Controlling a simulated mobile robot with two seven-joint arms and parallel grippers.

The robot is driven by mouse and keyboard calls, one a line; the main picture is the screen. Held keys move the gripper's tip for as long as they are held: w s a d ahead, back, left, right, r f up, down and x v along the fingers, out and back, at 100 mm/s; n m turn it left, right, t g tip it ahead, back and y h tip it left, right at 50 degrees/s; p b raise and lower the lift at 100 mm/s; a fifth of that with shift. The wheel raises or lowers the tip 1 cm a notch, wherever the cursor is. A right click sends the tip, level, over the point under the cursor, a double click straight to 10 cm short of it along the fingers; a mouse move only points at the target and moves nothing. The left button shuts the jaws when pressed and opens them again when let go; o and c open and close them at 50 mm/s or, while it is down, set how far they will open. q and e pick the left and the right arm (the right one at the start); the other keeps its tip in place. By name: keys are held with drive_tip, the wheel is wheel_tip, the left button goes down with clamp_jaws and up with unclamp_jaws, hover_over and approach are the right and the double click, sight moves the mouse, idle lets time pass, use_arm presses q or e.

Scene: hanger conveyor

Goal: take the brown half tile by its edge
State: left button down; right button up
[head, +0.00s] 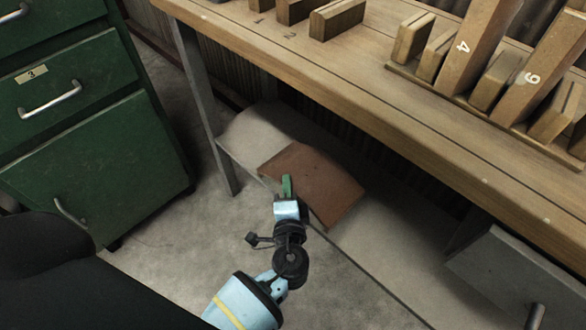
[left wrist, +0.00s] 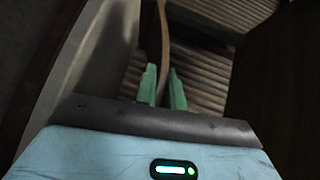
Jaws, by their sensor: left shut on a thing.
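The brown half tile (head: 318,180) is a curved reddish-brown plate over the grey lower shelf under the wooden bench. My left gripper (head: 287,184) reaches it from the front and is shut on its near left edge. In the left wrist view the tile (left wrist: 164,38) shows edge-on as a thin, slightly bent brown strip. It runs down between the two green fingers of the gripper (left wrist: 162,82). I cannot tell whether the tile rests on the shelf or is slightly raised. My right gripper is not in view.
The wooden bench top (head: 330,75) overhangs the shelf (head: 370,240). Wooden blocks and numbered racks stand on the bench. A green drawer cabinet (head: 90,140) is at the left. A grey metal leg (head: 205,110) stands left of the tile. A grey box (head: 515,280) is at lower right.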

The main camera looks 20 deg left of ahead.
use_arm(q)
drive_tip(key=s+d+r+p, duration=0.1)
drive_tip(key=s, duration=0.7)
drive_tip(key=shift+s, duration=0.35)
